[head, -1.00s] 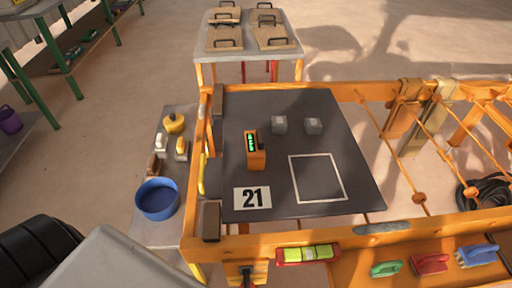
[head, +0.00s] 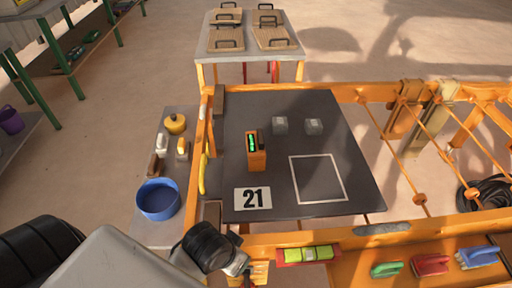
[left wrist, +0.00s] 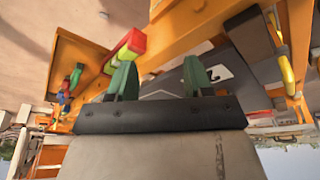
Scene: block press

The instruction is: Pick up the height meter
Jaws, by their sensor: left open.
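The height meter (head: 256,152) is a small orange box with a lit green display on a dark top face. It stands upright on the dark board, above the card marked 21. My left arm comes in at the bottom left of the head view, with its dark wrist near the frame's front left corner; the fingers are not clear there. In the left wrist view my left gripper (left wrist: 160,78) has two green fingertips, apart with nothing between them. It is away from the meter, which I cannot make out in that view.
The dark board (head: 280,180) carries two grey blocks (head: 297,125), the 21 card (head: 252,198) and a white square outline. An orange frame surrounds it, with a spirit level (head: 308,254) on the front rail. A blue bowl (head: 157,199) stands on the side table at left.

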